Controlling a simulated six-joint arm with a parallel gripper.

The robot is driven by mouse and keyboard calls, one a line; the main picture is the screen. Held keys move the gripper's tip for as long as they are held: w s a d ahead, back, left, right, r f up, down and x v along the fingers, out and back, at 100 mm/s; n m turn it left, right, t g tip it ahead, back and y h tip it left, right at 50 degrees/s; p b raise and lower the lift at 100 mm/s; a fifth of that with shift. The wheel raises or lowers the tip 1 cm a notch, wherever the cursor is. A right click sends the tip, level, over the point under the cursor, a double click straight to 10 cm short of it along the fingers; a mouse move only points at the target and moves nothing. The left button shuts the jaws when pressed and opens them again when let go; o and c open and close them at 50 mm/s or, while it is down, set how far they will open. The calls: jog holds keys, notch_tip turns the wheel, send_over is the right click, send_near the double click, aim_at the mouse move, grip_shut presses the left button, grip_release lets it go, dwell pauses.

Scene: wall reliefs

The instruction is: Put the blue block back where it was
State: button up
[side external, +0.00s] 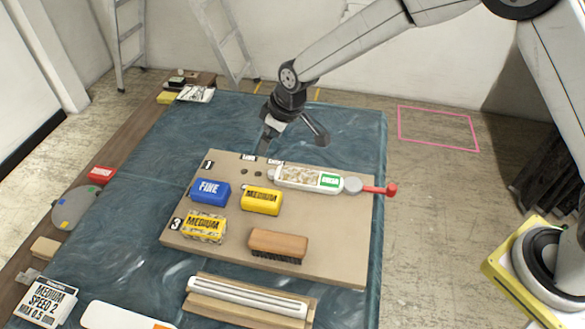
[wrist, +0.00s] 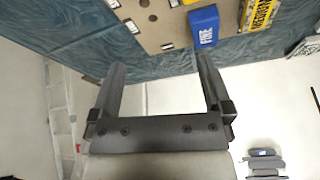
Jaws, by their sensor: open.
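The blue block (side external: 209,191), marked FINE, lies on the tan board (side external: 335,245) near its upper left, just below a "1" label. In the wrist view the blue block (wrist: 203,27) is at the top, right of centre, beyond my right finger. My gripper (side external: 294,142) is open and empty above the board's far edge, up and to the right of the blue block, not touching it. In the wrist view the fingers of my gripper (wrist: 161,64) are spread wide with nothing between them.
A yellow MEDIUM block (side external: 261,201) sits right of the blue block. A speckled yellow block (side external: 204,227) lies beside a "3" label.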

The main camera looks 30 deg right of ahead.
jog(key=s+d+r+m+h, duration=0.1)
jog(key=s+d+m, duration=0.2)
jog(key=s+d, duration=0.7)
jog(key=s+d+r+m+h, duration=0.1)
jog(key=s+d+r+m, duration=0.1)
jog(key=s+d, duration=0.8)
jog(key=s+m, duration=0.1)
jog(key=s, duration=0.2)
jog(key=shift+s+d+r+g, duration=0.25)
jog(key=shift+d+r+g, duration=0.05)
jog(key=shift+g, duration=0.1)
